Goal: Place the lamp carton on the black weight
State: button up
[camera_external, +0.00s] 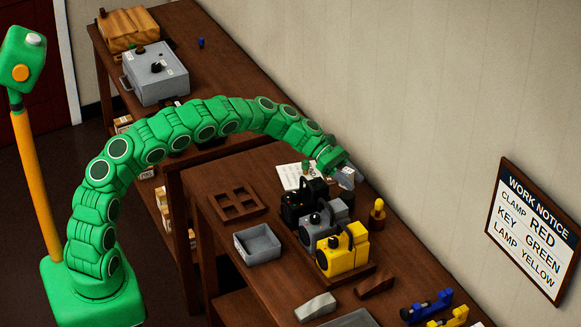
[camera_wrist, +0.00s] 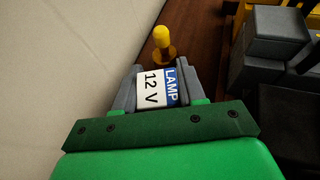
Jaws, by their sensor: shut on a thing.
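The lamp carton (camera_wrist: 152,90), white and blue with "LAMP 12 V" printed on it, sits between the two grey fingers of my gripper (camera_wrist: 157,82) in the wrist view. My gripper (camera_external: 346,178) is shut on it. In the external view the gripper is above the bench, behind and right of the weights, and I cannot make out the carton there. The black weight (camera_external: 296,207) stands at the far end of a row, before a grey weight (camera_external: 318,226) and a yellow weight (camera_external: 345,250). Dark blocks at the right of the wrist view are partly cut off.
A yellow peg (camera_external: 377,211) stands near the wall; it also shows ahead of the carton in the wrist view (camera_wrist: 162,42). A grey tray (camera_external: 257,243) and a wooden holder (camera_external: 236,200) lie left of the weights. A wall notice (camera_external: 532,230) reads "LAMP YELLOW".

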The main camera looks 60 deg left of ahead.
aim_at(351, 197)
jog(key=shift+w+f, duration=0.25)
jog(key=shift+f, duration=1.6)
jog(key=shift+f, duration=0.1)
jog(key=o, duration=1)
